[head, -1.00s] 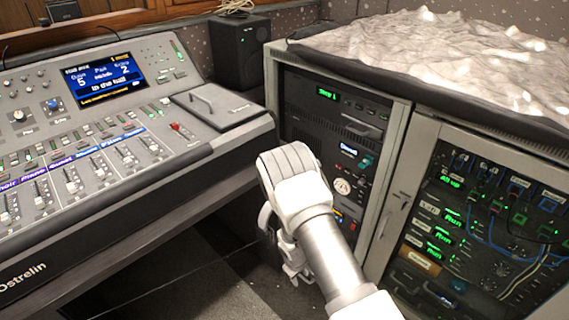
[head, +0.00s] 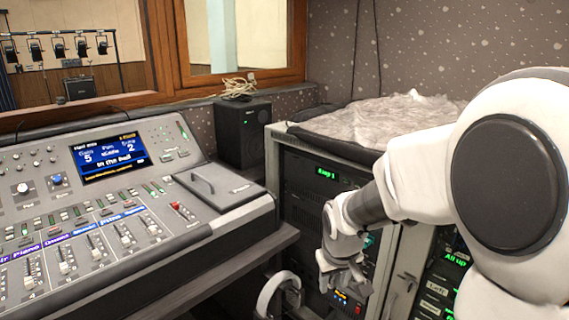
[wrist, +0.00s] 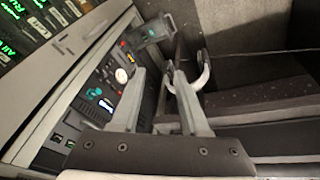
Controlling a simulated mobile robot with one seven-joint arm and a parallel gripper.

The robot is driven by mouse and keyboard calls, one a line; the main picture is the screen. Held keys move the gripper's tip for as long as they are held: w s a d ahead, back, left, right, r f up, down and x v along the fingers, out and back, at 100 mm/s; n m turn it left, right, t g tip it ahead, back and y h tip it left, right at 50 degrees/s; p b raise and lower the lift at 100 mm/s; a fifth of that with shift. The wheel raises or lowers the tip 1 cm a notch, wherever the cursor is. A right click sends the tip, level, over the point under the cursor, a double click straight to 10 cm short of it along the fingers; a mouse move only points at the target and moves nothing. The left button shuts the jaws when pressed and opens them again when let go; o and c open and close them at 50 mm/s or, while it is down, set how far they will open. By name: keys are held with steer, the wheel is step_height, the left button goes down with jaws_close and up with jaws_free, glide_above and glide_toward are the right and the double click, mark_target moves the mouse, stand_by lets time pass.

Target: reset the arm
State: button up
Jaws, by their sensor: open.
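My arm is bent in from the right edge in the head view, with a large white joint close to the camera. My gripper (head: 345,285) hangs low in front of the equipment rack (head: 310,205), right of the lighting desk's front corner. In the wrist view its two fingers (wrist: 163,95) stand apart with nothing between them. The rack's lit panel shows behind the left finger. I cannot tell the exact gap between gripper and rack front.
The lighting desk (head: 222,222) with faders and a lit screen (head: 108,158) fills the left. A black speaker (head: 243,133) stands behind it. A curved pale piece (head: 277,294) is low beside my gripper. A grey crumpled cover (head: 375,119) lies on the rack.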

steer(key=s+d+r+m+t, duration=0.1)
steer(key=s+d+r, duration=0.1)
steer(key=s+r, duration=0.65)
steer(key=s+d+r+m+t, duration=0.15)
steer(key=s+r, duration=0.35)
steer(key=s, duration=0.7)
step_height(320, 180, up, 19)
steer(key=p, duration=1.9)
steer(key=shift+g, duration=0.35)
steer(key=shift+a, duration=0.1)
